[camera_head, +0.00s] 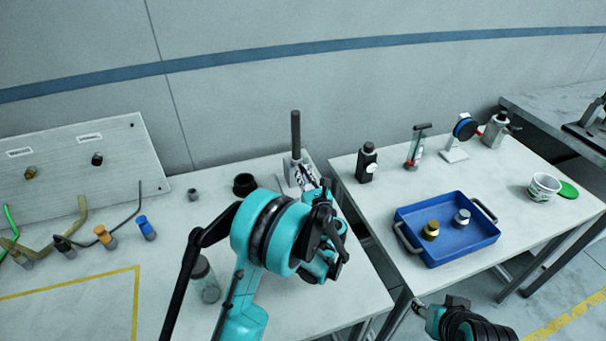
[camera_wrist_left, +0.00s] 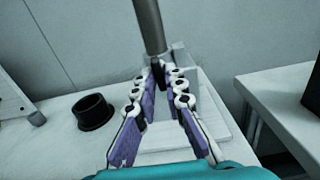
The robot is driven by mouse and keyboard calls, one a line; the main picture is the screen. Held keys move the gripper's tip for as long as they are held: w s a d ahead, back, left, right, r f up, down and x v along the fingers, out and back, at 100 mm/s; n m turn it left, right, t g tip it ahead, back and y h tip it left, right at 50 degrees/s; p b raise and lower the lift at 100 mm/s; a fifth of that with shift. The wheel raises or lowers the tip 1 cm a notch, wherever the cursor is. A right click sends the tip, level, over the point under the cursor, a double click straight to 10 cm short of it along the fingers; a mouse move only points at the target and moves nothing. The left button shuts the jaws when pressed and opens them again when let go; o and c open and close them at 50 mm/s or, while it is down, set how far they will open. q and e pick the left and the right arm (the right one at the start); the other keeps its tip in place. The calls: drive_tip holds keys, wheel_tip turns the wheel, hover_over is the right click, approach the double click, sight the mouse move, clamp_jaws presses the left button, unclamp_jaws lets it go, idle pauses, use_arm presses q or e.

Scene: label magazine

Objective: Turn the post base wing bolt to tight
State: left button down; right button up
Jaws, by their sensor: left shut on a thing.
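The grey post (camera_head: 296,132) stands upright in its pale block-shaped base (camera_head: 291,178) near the back right edge of the left table. The post also shows in the left wrist view (camera_wrist_left: 150,25), with its base (camera_wrist_left: 205,100) behind the fingers. My left gripper (camera_wrist_left: 160,75) is shut on the dark wing bolt (camera_wrist_left: 158,68) at the side of the post base. In the head view my left gripper (camera_head: 304,178) reaches the base, and my own wrist hides part of it; the bolt is not clear there. Part of my right arm (camera_head: 470,325) shows at the bottom; its jaw state is unclear.
A black ring-shaped cup (camera_head: 244,184) stands left of the base, and a clear jar (camera_head: 205,280) near my left arm. On the right table are a black bottle (camera_head: 366,163) and a blue tray (camera_head: 470,252) with two knobs. A gap separates the tables.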

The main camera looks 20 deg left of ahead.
use_arm(q)
drive_tip(key=c, duration=1.6)
unclamp_jaws()
drive_tip(key=shift+c, duration=0.2)
drive_tip(key=v, duration=1.2)
